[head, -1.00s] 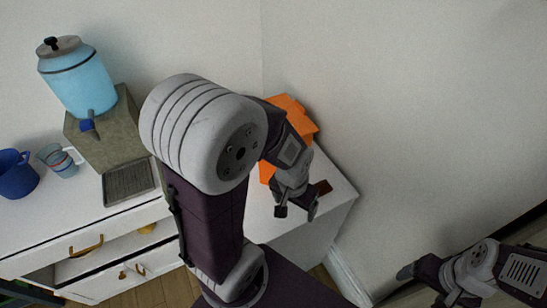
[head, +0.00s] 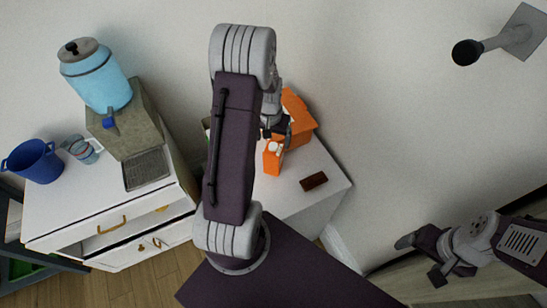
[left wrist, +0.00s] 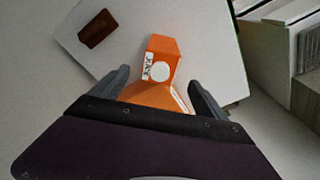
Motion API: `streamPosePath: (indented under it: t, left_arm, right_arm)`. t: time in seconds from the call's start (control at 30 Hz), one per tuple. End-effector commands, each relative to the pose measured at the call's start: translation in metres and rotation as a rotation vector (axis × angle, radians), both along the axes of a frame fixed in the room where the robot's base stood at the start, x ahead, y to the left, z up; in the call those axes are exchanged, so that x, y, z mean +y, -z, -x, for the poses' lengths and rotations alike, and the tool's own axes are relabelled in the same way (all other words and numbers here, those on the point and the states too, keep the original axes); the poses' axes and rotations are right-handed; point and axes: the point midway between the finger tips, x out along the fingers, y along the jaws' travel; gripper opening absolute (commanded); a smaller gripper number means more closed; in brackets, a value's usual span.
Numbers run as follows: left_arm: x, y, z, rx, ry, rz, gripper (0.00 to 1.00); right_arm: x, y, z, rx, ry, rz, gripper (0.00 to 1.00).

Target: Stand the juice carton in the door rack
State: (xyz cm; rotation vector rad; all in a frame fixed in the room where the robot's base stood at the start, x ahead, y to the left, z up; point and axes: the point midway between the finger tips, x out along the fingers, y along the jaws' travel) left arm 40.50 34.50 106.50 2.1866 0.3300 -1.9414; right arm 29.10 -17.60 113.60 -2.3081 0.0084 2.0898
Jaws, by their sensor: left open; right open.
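The juice carton (head: 272,157) is a small orange box with white on its top, standing on the white cabinet top. In the left wrist view the carton (left wrist: 162,50) shows a white round mark and a white printed side. My left gripper (head: 277,133) is open at its back edge. In the left wrist view my left gripper's fingers (left wrist: 158,80) are apart, with orange between them; whether they touch it I cannot tell. My right gripper (head: 421,258) is open and empty at the lower right. I cannot make out a door rack.
A larger orange object (head: 299,118) stands behind the carton. A dark red block (head: 313,181) lies to its right.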

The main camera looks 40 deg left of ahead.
Motion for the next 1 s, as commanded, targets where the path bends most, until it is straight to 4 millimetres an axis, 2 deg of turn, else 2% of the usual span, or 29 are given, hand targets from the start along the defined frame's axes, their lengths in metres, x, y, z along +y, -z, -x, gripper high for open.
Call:
streamPosePath:
  t: [0.17,0.4,0.57,0.73,0.83,1.0]
  left_arm:
    - [0.006,0.006,-0.001,0.004,-0.009,0.002,0.85]
    - [0.006,0.038,-0.004,0.004,-0.008,0.002,0.85]
    - [0.006,0.044,-0.005,0.003,-0.007,0.002,0.85]
    - [0.002,0.068,-0.006,0.007,-0.008,0.004,0.85]
    - [0.003,0.084,-0.009,0.005,-0.007,0.003,0.85]
    - [0.004,0.094,-0.01,0.002,-0.007,0.001,0.85]
  right_arm:
    - [0.0,-0.002,0.0,0.0,0.0,0.0,0.8]
    - [0.0,-0.013,0.0,0.0,0.0,0.0,0.8]
    - [0.0,-0.015,0.0,0.0,0.0,0.0,0.8]
    - [0.0,-0.032,0.0,0.0,0.0,0.0,0.8]
    - [0.0,-0.034,0.0,0.0,0.0,0.0,0.8]
    - [0.0,-0.034,0.0,0.0,0.0,0.0,0.8]
